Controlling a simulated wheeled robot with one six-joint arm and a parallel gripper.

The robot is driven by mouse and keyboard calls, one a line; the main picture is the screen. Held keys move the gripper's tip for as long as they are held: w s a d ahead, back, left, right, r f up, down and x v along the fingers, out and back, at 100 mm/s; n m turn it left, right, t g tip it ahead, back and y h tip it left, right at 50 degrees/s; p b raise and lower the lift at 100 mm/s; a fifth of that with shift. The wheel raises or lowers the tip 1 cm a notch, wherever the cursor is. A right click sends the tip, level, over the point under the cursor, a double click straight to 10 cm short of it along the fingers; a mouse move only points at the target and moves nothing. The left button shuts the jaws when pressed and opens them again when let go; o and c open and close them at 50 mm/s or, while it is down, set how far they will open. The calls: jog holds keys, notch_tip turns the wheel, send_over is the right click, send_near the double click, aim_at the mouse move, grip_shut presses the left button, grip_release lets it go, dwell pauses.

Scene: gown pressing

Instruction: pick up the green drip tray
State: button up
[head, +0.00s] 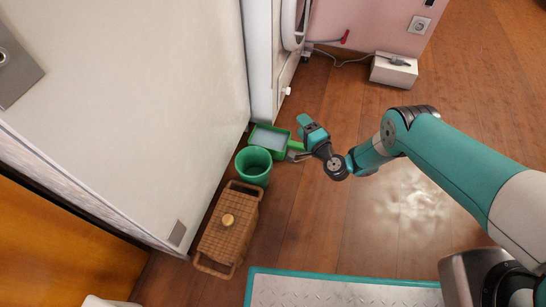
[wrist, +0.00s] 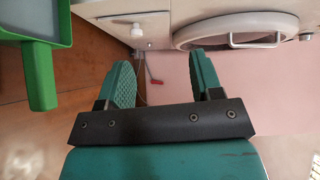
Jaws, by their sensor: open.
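The green drip tray (head: 284,142) lies on the wooden floor against the foot of the white machine, its inside pale blue-grey. In the wrist view the tray (wrist: 40,75) shows at the upper left, partly cut off, with a green handle-like bar pointing down. My gripper (head: 305,124) is just right of the tray in the head view. In the wrist view my gripper (wrist: 160,68) has its teal fingers apart with nothing between them; the tray lies left of both fingers, apart from them.
A green bucket (head: 253,168) stands close to the tray, with a lidded wicker basket (head: 223,238) in front of it. A white box (head: 394,72) sits by the pink wall, near a cable and red-handled item (head: 345,37). Floor to the right is mostly clear.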

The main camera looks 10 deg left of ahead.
jog(key=s+d+f+m+t+h+b, duration=0.1)
jog(key=s+d+f+b, duration=0.1)
jog(key=f, duration=0.3)
jog(key=s+d+f+m+t+h+b, duration=0.1)
jog(key=s+f+m, duration=0.1)
jog(key=f, duration=0.4)
jog(key=b, duration=0.6)
send_near(300, 150)
jog(key=x, duration=0.2)
jog(key=shift+w+a+r, duration=0.15)
jog(key=shift+w, duration=0.2)
jog(key=shift+w+a+f+b, duration=0.3)
jog(key=shift+w+b, duration=0.3)
jog(key=shift+b, duration=0.15)
jog(key=shift+w+a+r, duration=0.15)
jog(key=shift+w, duration=0.15)
jog(key=b+x, duration=0.1)
jog(key=b, duration=0.1)
jog(key=b+x, duration=0.1)
jog(key=b, duration=0.1)
jog(key=b+x, duration=0.2)
jog(key=shift+a+f, duration=0.1)
jog(key=shift+f, duration=0.2)
jog(key=shift+w+a+b, duration=0.15)
jog(key=shift+w+b, duration=0.2)
jog(key=shift+b, duration=0.25)
jog(key=shift+w+a+r, duration=0.1)
jog(key=shift+w+r, duration=0.2)
jog(key=shift+r, duration=0.05)
grip_shut()
